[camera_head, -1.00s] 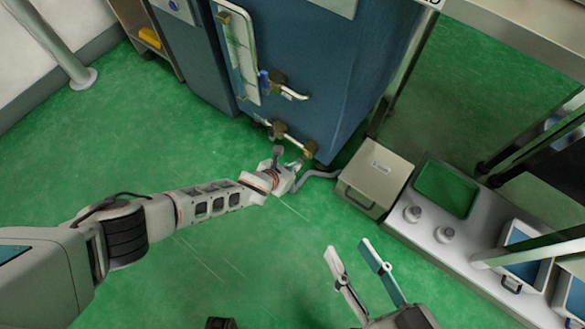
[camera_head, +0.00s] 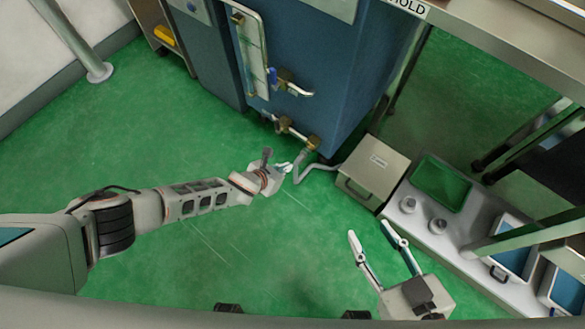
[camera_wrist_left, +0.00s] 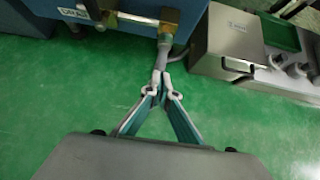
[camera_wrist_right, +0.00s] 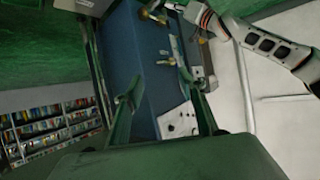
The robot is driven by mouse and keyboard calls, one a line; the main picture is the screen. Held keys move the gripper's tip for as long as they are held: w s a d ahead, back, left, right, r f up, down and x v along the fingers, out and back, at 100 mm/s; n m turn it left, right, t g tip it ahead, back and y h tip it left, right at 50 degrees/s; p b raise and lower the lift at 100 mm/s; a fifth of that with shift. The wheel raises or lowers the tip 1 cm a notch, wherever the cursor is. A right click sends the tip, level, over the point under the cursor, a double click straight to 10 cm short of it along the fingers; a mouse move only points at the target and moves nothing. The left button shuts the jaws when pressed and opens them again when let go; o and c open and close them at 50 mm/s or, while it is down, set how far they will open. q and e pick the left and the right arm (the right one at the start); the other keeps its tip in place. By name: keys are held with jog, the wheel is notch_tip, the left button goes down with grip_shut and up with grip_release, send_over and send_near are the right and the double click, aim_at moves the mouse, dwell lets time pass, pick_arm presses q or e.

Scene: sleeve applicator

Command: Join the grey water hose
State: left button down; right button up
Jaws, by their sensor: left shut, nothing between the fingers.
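The grey water hose (camera_head: 320,167) runs from the beige box, bends, and rises to the lower brass fitting (camera_head: 313,143) on the blue machine. In the left wrist view the hose's upright end (camera_wrist_left: 162,55) meets the underside of that fitting (camera_wrist_left: 170,20); I cannot tell how firmly it is seated. My left gripper (camera_head: 288,167) is just left of the hose, shut with nothing in it. In its wrist view the fingertips (camera_wrist_left: 160,90) come together just below the hose's bend. My right gripper (camera_head: 371,229) is open and empty, away from the hose above the floor.
The beige box (camera_head: 375,168) stands beside the blue machine (camera_head: 310,60). A grey bench (camera_head: 470,245) with a green tray (camera_head: 441,184) lies to the right. A brass valve (camera_head: 287,80) sticks out of the machine. Green floor is free at left and centre.

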pick_arm(q)
jog(key=p+v, duration=0.2)
jog(key=v, duration=0.3)
jog(key=shift+s+a, duration=0.2)
jog(key=shift+s, duration=0.15)
pick_arm(e)
jog(key=shift+s+d+f+n+g+h, duration=0.2)
jog(key=shift+s+d+f+n, duration=0.1)
jog(key=shift+d+f, duration=0.25)
jog(key=shift+s+d+f+n+g+h, duration=0.1)
jog(key=shift+s+d+f+n+h, duration=0.15)
jog(key=shift+d, duration=0.45)
